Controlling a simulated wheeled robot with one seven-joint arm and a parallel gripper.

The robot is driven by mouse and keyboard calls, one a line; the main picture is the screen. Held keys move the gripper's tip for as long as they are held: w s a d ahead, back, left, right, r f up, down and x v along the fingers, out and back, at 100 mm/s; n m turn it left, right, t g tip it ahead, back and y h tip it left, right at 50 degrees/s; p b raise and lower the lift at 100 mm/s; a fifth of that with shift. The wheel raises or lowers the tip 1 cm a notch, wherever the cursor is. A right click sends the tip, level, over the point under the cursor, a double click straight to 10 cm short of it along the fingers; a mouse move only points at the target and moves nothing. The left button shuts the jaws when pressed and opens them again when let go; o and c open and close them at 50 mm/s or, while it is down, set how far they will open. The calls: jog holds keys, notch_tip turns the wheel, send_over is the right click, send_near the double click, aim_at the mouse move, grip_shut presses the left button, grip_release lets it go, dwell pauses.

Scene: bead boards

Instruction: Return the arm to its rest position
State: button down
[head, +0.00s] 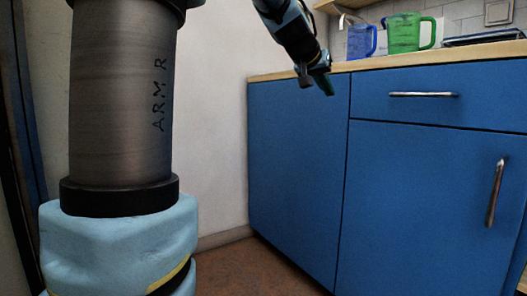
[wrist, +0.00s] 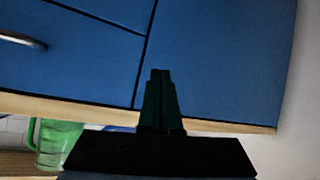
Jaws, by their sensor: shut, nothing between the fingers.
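My gripper (head: 316,82) hangs in the upper middle of the head view, in front of the blue cabinet near the left end of the countertop edge. Its dark fingers point down and slightly right. In the wrist view my gripper (wrist: 160,75) shows with its fingers together and nothing between them. Part of my own arm stands large at the left of the head view.
The blue cabinet (head: 296,165) has metal handles on a drawer and a door. A blue measuring jug (head: 361,41) and a green jug (head: 404,33) stand on the wooden countertop (head: 375,63). A white wall (head: 218,130) is at left. Floor shows below.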

jog(key=s+a+f+n+g+y+p, duration=0.1)
jog(key=s+a+f+g+y+p, duration=0.15)
jog(key=a+f, duration=0.4)
jog(key=s+a+f+n+g+y+p, duration=0.1)
jog(key=s+a+f+n+y+p, duration=0.2)
jog(key=a+f, duration=0.4)
jog(key=s+a+f+n+g+y+p, duration=0.1)
jog(key=s+a+f+g+p, duration=0.1)
jog(key=s+a+f+p, duration=0.45)
jog(key=s+a+f+g+y+p, duration=0.1)
jog(key=s+a+f+g+p, duration=0.2)
jog(key=s, duration=0.7)
notch_tip(320, 180, up, 37)
jog(key=t+p, duration=0.1)
jog(key=p, duration=3.4)
jog(key=shift+w+a, duration=0.35)
jog(key=shift+a, duration=0.1)
